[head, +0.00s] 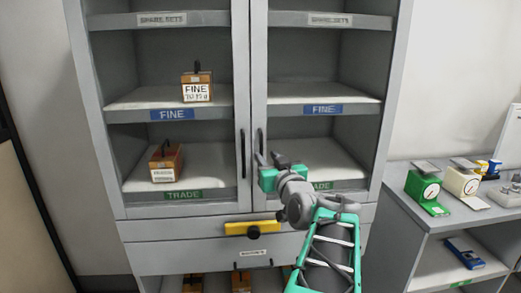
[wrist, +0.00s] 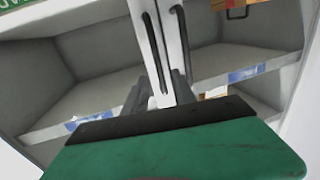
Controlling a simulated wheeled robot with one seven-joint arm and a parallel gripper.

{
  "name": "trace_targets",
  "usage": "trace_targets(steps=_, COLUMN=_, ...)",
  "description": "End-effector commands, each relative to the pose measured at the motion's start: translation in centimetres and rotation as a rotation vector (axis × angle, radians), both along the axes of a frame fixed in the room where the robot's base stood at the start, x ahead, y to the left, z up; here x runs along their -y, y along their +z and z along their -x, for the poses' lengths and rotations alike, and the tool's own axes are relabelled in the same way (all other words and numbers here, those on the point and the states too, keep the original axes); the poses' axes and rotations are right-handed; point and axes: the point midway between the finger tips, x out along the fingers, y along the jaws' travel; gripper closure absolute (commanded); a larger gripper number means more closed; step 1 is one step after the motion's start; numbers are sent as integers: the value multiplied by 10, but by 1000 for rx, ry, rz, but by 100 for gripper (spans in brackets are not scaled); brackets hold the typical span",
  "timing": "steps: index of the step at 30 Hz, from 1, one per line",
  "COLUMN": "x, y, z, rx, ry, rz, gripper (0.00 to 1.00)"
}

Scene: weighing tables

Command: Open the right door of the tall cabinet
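The tall grey cabinet (head: 110,150) has two glazed doors that are shut. The right door (head: 390,80) has a dark vertical bar handle (head: 261,140) near the centre seam. The left door's handle (head: 242,153) is just left of it. My gripper (head: 267,160) is open, with its fingers close to the lower end of the right handle. In the wrist view, which looks upside down, the fingers (wrist: 160,90) point toward the two handles, the right door's being the left one (wrist: 156,45). Whether the fingers touch or surround the handle I cannot tell.
Wooden boxes stand on the left shelves, one marked FINE (head: 197,87) and one lower (head: 165,163). A drawer with a yellow bar (head: 252,229) is below the doors. A grey side bench (head: 440,220) on the right holds green (head: 425,192) and cream scales (head: 460,182).

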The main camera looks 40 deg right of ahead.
Motion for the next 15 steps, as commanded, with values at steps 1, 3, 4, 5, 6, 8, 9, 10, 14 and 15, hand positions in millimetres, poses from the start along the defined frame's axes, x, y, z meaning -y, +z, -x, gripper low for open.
trace_targets(steps=1, x=3, y=2, z=-11, rx=-2, ry=5, rz=-3, gripper=68)
trace_targets(steps=3, x=9, y=2, z=-24, rx=-3, ry=4, rz=-3, gripper=68)
trace_targets(steps=4, x=11, y=2, z=-29, rx=-3, ry=4, rz=-3, gripper=68)
trace_targets(steps=5, x=13, y=2, z=-34, rx=-3, ry=3, rz=-3, gripper=68)
trace_targets(steps=6, x=16, y=2, z=-40, rx=-3, ry=3, rz=-3, gripper=68)
trace_targets(steps=8, x=19, y=1, z=-47, rx=-3, ry=1, rz=-2, gripper=68)
trace_targets(steps=9, x=20, y=1, z=-50, rx=-3, ry=1, rz=-2, gripper=68)
trace_targets(steps=10, x=21, y=0, z=-52, rx=-3, ry=1, rz=-2, gripper=68)
trace_targets(steps=14, x=23, y=0, z=-53, rx=-2, ry=-1, rz=-1, gripper=68)
trace_targets(steps=15, x=23, y=0, z=-53, rx=-2, ry=-1, rz=-1, gripper=68)
